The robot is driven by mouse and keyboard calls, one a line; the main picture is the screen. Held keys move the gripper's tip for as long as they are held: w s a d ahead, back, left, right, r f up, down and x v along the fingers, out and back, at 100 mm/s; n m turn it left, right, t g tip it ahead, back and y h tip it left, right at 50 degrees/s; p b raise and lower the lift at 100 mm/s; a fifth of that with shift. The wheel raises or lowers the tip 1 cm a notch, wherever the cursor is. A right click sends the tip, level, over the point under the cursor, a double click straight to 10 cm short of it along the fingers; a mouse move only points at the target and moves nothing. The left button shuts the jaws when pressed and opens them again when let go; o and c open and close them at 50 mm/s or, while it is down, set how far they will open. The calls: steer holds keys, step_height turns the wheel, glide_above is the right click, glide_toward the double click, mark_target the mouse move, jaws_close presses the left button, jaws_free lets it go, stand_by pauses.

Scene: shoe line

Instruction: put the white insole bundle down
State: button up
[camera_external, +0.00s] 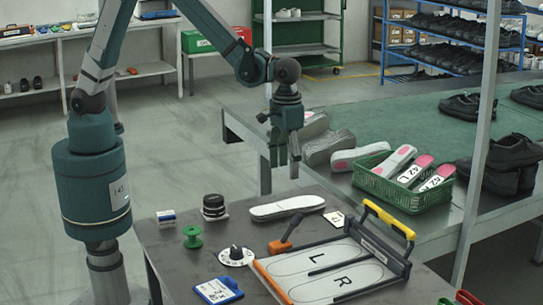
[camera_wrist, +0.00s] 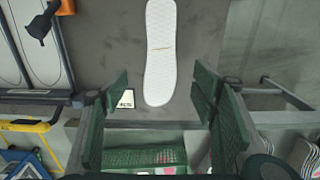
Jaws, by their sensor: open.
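The white insole bundle (camera_external: 287,207) lies flat on the dark table, near its far edge. My gripper (camera_external: 284,163) is open and empty, above the table and apart from the bundle. In the wrist view my gripper's green fingers (camera_wrist: 160,88) stand wide apart, on either side of the bundle's near end. Nothing is held between them.
A board marked L and R (camera_external: 330,272) with a yellow-handled frame and an orange-handled tool (camera_external: 284,241) lie close by. A white dial (camera_external: 237,256), green spool (camera_external: 192,238) and black stack (camera_external: 214,206) stand left. A green basket of insoles (camera_external: 386,193) is on the bench behind.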

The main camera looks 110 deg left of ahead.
steer(key=s+r+m+t, duration=0.3)
steer(key=s+r+m, duration=0.1)
steer(key=s+r, duration=1.2)
steer(key=s+r+m+t, duration=0.2)
steer(key=s, duration=0.7)
steer(key=s+r+m+t, duration=0.2)
steer(key=s+m, duration=0.1)
steer(key=s, duration=0.6)
steer(key=shift+d, duration=0.25)
steer(key=shift+o, duration=0.7)
